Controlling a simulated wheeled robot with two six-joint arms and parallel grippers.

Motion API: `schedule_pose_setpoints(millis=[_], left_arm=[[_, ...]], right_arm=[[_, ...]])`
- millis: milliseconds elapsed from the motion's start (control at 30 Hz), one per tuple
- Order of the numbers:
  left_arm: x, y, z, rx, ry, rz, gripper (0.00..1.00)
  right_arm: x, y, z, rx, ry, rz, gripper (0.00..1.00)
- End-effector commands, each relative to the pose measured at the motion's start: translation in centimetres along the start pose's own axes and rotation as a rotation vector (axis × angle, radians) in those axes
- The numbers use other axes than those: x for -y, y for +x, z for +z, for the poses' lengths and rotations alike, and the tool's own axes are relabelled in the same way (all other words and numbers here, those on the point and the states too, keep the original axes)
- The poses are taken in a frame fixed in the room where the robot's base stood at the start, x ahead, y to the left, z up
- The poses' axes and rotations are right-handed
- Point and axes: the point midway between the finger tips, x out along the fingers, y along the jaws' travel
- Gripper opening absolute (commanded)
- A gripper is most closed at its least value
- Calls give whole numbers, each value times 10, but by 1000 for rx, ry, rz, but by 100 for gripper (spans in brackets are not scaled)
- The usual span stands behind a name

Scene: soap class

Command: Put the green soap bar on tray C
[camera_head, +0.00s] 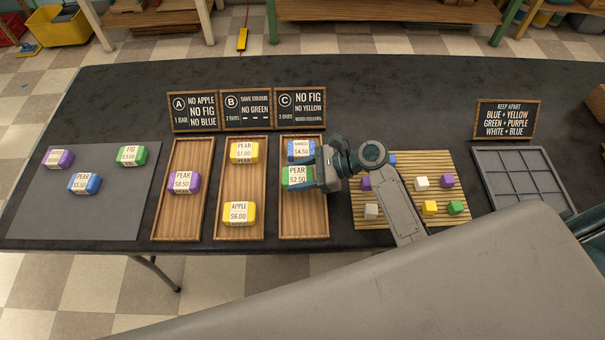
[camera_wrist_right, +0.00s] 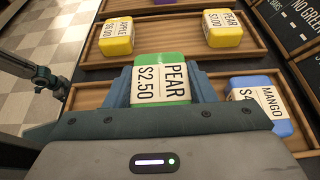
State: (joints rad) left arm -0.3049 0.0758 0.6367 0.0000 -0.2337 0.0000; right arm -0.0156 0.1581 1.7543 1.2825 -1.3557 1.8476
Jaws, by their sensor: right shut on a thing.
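A green soap bar labelled PEAR $2.50 (camera_head: 297,178) is between the fingers of my right gripper (camera_head: 312,176), which is shut on it; it also shows in the right wrist view (camera_wrist_right: 160,85). The bar is at tray C (camera_head: 303,229), in front of a blue MANGO bar (camera_head: 300,149) that lies at the tray's back end. I cannot tell whether the green bar touches the tray floor. Another green bar, labelled FIG $3.00 (camera_head: 131,155), lies on the grey mat. My left gripper is not in view.
Tray B (camera_head: 239,190) holds two yellow bars and tray A (camera_head: 180,222) a purple one. Sign boards (camera_head: 301,107) stand behind the trays. The grey mat (camera_head: 80,210) also holds purple and blue bars. A slatted mat (camera_head: 440,220) with small cubes and a grey divided tray (camera_head: 525,180) lie right.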

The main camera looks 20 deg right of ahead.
Motion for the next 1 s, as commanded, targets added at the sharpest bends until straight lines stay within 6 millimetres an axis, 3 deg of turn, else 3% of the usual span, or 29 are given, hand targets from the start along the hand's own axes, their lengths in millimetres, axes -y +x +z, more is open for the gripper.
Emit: schedule_pose_setpoints(millis=[200, 467, 833, 867, 967, 1000], left_arm=[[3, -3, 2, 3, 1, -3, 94], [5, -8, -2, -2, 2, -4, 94], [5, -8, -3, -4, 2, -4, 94], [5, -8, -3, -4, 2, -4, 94], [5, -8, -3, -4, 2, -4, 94], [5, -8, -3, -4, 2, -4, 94]], right_arm=[[18, -10, -8, 0, 2, 0, 24], [18, 2, -36, 2, 3, 1, 24], [18, 4, -41, 1, 1, 0, 24], [18, 4, -42, 1, 1, 0, 52], [18, 4, -41, 1, 1, 0, 71], [18, 4, -41, 0, 0, 0, 72]])
